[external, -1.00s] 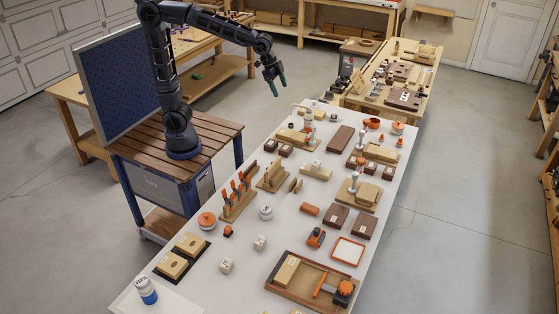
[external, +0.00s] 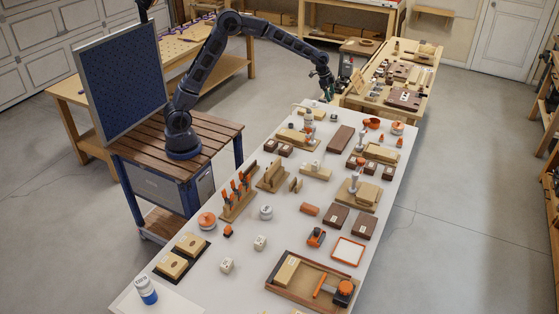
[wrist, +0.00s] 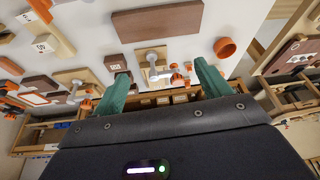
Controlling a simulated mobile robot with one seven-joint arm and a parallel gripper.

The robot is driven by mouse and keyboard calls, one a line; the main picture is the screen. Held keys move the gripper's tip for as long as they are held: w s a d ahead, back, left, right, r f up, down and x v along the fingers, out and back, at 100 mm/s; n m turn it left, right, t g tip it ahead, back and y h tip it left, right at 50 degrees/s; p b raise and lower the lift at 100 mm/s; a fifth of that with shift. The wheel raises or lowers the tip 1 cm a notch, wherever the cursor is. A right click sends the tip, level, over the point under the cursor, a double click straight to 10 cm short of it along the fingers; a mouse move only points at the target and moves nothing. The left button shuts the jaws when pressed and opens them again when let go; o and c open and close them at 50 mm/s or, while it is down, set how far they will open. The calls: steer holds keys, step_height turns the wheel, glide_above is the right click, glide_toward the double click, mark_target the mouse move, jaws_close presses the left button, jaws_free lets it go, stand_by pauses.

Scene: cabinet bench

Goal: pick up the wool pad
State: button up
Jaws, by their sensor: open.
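My gripper (external: 328,93) is open and empty above the far end of the white table (external: 285,225). In the wrist view its green fingers (wrist: 161,71) are spread apart, with a small wooden board carrying a white post (wrist: 155,58) and orange knobs (wrist: 180,78) showing between and beyond them. I cannot tell which object is the wool pad; no piece is clearly recognisable as one. A dark brown block (external: 341,138) lies on the table and also shows at the top of the wrist view (wrist: 157,22).
An orange cup (external: 372,123) stands at the far right; it shows in the wrist view (wrist: 225,47). Wooden fixtures crowd the table. A tray (external: 275,284) with tools lies at the front. A second bench (external: 425,75) stands behind.

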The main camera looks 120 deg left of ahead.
steer(key=s+a+f, duration=0.2)
steer(key=a+f, duration=0.6)
steer(key=a, duration=0.3)
steer(key=n, duration=0.1)
glide_toward(334, 116)
steer(key=a, duration=0.2)
steer(key=x, duration=1.1)
steer(key=shift+s, duration=0.1)
steer(key=shift+c, duration=0.3)
steer(key=c, duration=1)
